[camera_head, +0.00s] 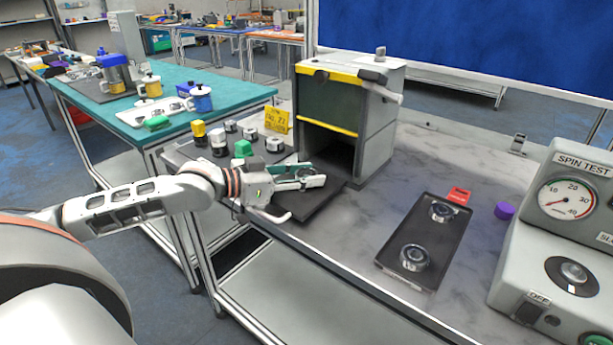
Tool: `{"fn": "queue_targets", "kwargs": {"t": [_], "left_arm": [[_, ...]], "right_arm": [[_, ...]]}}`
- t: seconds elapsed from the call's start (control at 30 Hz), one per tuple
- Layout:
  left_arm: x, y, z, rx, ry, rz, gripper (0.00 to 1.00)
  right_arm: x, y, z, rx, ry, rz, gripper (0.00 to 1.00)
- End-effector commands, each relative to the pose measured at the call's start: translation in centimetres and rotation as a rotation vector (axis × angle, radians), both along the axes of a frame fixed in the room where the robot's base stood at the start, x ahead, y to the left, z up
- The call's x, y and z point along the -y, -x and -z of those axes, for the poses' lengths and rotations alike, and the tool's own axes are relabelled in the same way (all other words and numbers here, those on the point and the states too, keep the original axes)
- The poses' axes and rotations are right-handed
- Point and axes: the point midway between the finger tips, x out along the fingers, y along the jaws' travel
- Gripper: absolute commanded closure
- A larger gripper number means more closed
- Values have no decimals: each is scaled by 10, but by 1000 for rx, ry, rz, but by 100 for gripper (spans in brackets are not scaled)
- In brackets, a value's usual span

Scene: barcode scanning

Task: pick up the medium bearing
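Two metal ring-shaped bearings sit on a black tray (391,259) right of centre: a rear one (442,211) and a front one (414,257). Several short silver and black round pieces stand in a group behind my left gripper, among them a right one (275,145), a middle one (250,133) and a back one (231,126). I cannot tell which piece is the medium bearing. My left gripper (312,181) reaches in from the left over a dark plate, in front of the grey box's opening. My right gripper is out of view.
A grey box (376,140) with yellow edges stands behind the gripper. A yellow sign (277,121) and a green block (243,148) are close by. The spin test machine (570,235) fills the right side. Grey tabletop (350,240) is clear between the gripper and the black tray.

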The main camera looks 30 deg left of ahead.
Motion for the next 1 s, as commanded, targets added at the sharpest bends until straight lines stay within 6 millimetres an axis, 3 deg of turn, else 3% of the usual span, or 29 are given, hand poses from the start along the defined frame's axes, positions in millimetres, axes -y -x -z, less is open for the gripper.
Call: {"fn": "queue_targets", "kwargs": {"t": [0.27,0.7,1.0], "left_arm": [[0,0,-4,2,0,0,91],[0,0,-80,9,-4,0,91],[0,0,-101,2,1,-1,91]], "right_arm": [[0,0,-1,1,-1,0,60],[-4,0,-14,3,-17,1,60],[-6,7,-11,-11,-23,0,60]]}}
